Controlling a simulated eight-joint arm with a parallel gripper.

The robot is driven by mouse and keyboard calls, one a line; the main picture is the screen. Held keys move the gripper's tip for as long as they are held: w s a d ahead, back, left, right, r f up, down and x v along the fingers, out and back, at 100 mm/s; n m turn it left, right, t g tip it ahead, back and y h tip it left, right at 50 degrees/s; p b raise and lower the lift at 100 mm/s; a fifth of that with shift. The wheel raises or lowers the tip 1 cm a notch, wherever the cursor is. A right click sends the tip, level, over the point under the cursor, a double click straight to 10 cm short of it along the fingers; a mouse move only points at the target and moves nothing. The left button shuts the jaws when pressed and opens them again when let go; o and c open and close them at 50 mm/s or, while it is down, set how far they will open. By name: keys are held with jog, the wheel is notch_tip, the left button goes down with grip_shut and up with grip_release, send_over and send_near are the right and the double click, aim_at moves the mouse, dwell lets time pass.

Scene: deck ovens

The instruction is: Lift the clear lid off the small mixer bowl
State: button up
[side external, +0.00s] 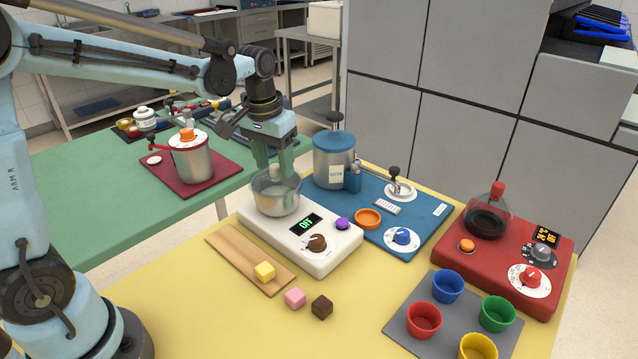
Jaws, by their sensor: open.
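The small mixer bowl (277,206) is a metal-grey bowl on a white mixer base (320,257) with a small display reading OFF. The clear lid (290,181) sits on top of the bowl and is hard to make out, with a pale knob (275,172) at its middle. My gripper (274,166) points down right above the lid, with its fingers open and apart. The fingertips are around or just above the knob; I cannot tell whether they touch it.
A blue-lidded canister (334,160) stands close behind the bowl on a blue mat (434,212). A red unit with a glass pot (487,222) is at right. Colored cups and a grey tray (397,325) are in front right. Small cubes lie near a wooden board (228,248).

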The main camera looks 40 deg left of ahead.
jog(key=shift+c, duration=0.4)
grip_shut()
jog(key=shift+r, duration=0.2)
